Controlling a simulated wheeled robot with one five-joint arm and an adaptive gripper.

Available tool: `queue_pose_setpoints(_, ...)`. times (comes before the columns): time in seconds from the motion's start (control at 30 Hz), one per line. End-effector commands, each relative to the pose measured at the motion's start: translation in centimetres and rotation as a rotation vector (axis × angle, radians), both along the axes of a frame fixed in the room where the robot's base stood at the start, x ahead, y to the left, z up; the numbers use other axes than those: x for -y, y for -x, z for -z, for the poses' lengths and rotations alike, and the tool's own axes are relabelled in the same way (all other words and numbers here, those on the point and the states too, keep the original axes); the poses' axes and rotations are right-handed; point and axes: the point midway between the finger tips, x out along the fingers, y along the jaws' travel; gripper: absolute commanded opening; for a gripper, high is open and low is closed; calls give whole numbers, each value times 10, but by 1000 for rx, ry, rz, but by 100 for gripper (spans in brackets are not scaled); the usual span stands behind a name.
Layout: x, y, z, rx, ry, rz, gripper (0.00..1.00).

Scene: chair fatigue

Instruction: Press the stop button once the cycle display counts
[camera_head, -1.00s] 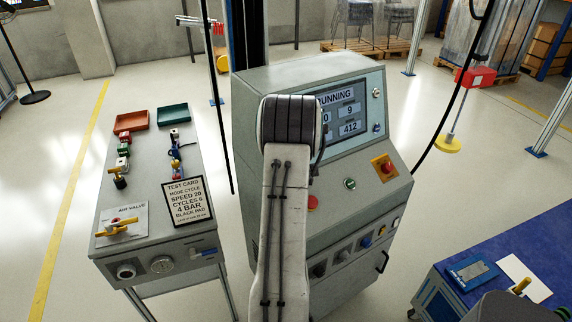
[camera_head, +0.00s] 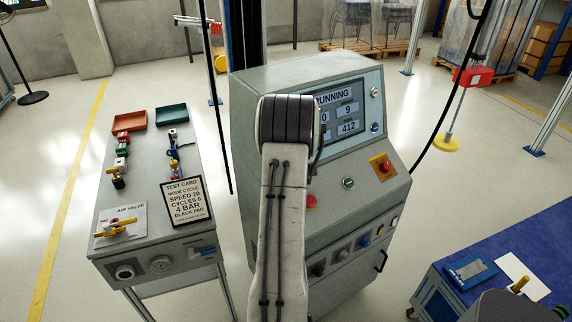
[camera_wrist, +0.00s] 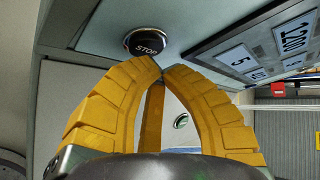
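In the wrist view a dark round button marked STOP (camera_wrist: 148,42) sits on the grey panel. My gripper (camera_wrist: 156,66) has its yellow fingers brought together at the tips, with nothing seen between them. The tips lie just below the button in the picture; I cannot tell whether they touch it. In the head view the cycle display (camera_head: 348,112) reads RUNNING, with 9 and 412 legible and its left part hidden by my arm. The display also shows at the right of the wrist view (camera_wrist: 262,48). My gripper is hidden behind my arm in the head view.
The console (camera_head: 285,77) also carries a green button (camera_head: 348,184), a red knob on a yellow plate (camera_head: 383,167) and a red button (camera_head: 311,202) beside my arm. A bench with a test card (camera_head: 186,203) stands left, a blue-topped table (camera_head: 530,245) right.

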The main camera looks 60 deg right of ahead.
Motion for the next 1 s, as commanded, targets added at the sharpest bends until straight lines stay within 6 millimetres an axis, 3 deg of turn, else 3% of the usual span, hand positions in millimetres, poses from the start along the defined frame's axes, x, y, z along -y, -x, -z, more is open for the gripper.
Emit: queue_pose_setpoints(1.0, 3, -5, 3, 3, 0, -4, 0)
